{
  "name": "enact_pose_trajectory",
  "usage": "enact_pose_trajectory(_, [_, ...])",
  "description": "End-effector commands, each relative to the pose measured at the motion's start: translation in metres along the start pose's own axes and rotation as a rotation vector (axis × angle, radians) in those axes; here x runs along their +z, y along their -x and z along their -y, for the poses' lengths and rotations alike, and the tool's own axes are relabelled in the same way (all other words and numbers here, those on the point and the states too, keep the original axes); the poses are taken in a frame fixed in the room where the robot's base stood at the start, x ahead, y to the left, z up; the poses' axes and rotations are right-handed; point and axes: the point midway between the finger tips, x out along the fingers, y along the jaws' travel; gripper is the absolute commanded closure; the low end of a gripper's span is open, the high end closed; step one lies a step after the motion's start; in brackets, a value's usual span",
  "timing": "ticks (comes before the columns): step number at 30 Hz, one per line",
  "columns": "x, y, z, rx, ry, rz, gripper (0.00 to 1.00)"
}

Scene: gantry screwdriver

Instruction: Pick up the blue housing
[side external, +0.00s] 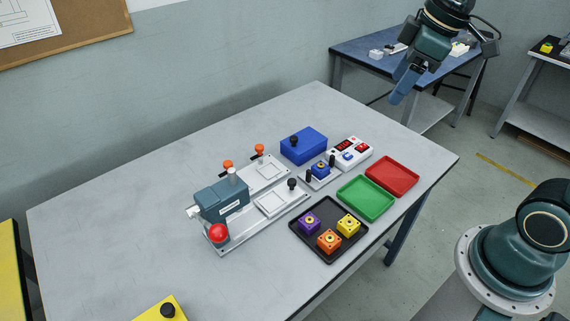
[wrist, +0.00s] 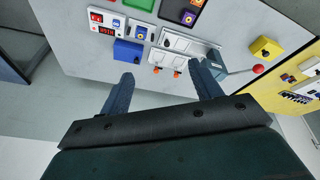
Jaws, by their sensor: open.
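The blue housing (side external: 320,170) is a small blue block with a round yellow-and-dark centre. It sits in a grey fixture (side external: 313,182) with black posts, between the large blue box and the green tray. In the wrist view the blue housing (wrist: 141,32) shows small, beyond my fingers. My gripper (side external: 398,97) is high above the far right end of the table, well away from the housing. In the wrist view its two fingers (wrist: 163,76) are spread apart with nothing between them.
A large blue box (side external: 303,146) and a white control unit (side external: 350,153) stand close to the housing. Green (side external: 366,198) and red (side external: 393,176) trays lie right. A black tray (side external: 328,250) holds purple, orange and yellow housings. The screwdriver machine (side external: 222,200) is left.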

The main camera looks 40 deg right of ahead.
Motion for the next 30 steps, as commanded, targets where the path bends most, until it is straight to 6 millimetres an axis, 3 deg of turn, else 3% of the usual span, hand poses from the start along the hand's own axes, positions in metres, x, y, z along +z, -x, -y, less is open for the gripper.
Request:
enact_pose_trajectory(15, [-0.047,-0.076,-0.068,-0.157,0.368,0.038,0.36])
enact_pose_trajectory(30, [-0.056,-0.179,-0.127,-0.323,0.708,-0.018,0.36])
